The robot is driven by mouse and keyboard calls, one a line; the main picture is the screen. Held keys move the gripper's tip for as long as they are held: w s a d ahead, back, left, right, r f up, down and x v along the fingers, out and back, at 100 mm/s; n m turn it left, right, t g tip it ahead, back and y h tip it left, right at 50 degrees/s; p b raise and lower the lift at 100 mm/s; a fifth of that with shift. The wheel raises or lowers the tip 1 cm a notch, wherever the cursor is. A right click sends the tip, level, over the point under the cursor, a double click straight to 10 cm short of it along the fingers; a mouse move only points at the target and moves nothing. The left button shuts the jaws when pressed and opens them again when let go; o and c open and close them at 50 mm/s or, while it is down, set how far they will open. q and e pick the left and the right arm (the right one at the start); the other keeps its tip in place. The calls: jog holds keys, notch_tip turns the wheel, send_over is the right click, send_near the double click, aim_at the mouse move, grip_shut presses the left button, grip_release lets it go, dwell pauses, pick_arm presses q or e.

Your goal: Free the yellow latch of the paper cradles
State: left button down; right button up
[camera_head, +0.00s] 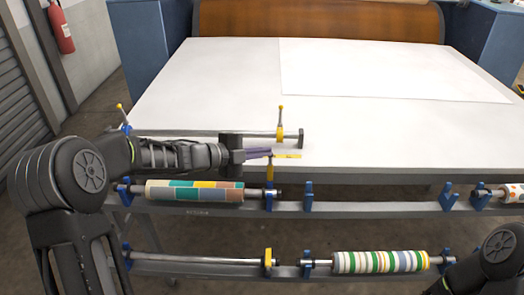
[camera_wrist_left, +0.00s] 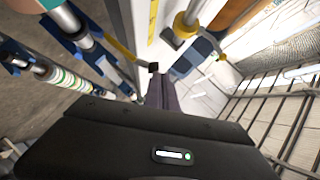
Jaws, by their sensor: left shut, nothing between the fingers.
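My left gripper (camera_head: 270,152) reaches in from the left, its purple fingers shut and empty. It is just above the yellow latch (camera_head: 270,171) on the middle rail, at the right end of the patchwork-coloured paper roll (camera_head: 195,191); I cannot tell whether they touch. A second yellow latch (camera_head: 280,134) with an upright, yellow-knobbed lever stands on the bar at the table's edge. A third (camera_head: 267,258) is on the lower rail. In the left wrist view the purple fingers (camera_wrist_left: 164,93) point away from the camera, near a yellow collar (camera_wrist_left: 184,25). My right gripper is out of view.
A white table (camera_head: 220,85) with a large pale sheet (camera_head: 380,70) fills the back. Blue cradles (camera_head: 309,196) line the rails. A striped roll (camera_head: 380,261) lies lower right and a dotted roll (camera_head: 513,193) at the right edge. A yellow strip (camera_head: 288,156) lies near the fingertips.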

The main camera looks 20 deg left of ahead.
pick_arm(q)
jog(key=shift+r, duration=0.1)
dwell(0.4)
jog(key=shift+r+p, duration=0.75)
jog(key=shift+r, duration=0.05)
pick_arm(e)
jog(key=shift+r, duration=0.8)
